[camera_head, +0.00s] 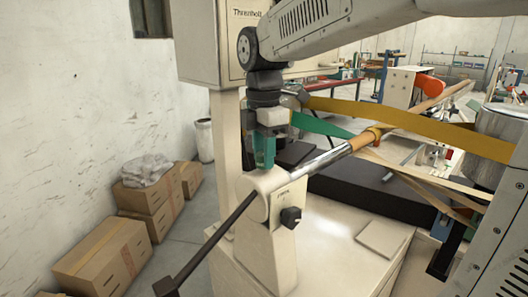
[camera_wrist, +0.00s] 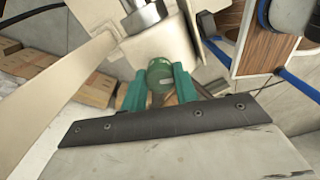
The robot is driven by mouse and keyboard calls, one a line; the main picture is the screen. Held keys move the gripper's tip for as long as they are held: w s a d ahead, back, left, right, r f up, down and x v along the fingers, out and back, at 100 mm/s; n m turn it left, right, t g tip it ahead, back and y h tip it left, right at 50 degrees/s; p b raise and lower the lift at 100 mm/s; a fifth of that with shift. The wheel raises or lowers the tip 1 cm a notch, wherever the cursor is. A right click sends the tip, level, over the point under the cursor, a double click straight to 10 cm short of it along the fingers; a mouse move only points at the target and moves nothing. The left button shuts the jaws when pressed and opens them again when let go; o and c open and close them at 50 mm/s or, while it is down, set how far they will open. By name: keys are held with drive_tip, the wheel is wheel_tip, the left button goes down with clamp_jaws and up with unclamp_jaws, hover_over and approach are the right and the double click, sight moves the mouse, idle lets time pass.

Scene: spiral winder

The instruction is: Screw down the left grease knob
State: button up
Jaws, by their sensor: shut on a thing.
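The left grease knob is a round green cap (camera_wrist: 160,73), seen between the two teal fingers in the wrist view. My gripper (camera_wrist: 160,88) is shut on it. In the head view my gripper (camera_head: 263,152) points down just above the cream bearing post (camera_head: 272,240) at the left end of the shiny shaft (camera_head: 318,160). There the fingers hide most of the knob, and I cannot tell how far down it sits.
A black crank rod (camera_head: 225,225) sticks out from the post towards the lower left. A black dial (camera_head: 291,217) is on the post's front. Yellow and green belts (camera_head: 400,118) run to the right. Cardboard boxes (camera_head: 105,255) stand by the left wall.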

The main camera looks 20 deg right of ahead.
drive_tip(key=m, duration=0.4)
drive_tip(key=shift+m, duration=0.3)
drive_tip(key=m, duration=0.3)
drive_tip(key=shift+m, duration=0.4)
drive_tip(key=m, duration=1)
drive_tip(key=shift+r+m, duration=0.1)
drive_tip(key=shift+m, duration=0.3)
drive_tip(key=m, duration=0.8)
drive_tip(key=shift+m, duration=2.1)
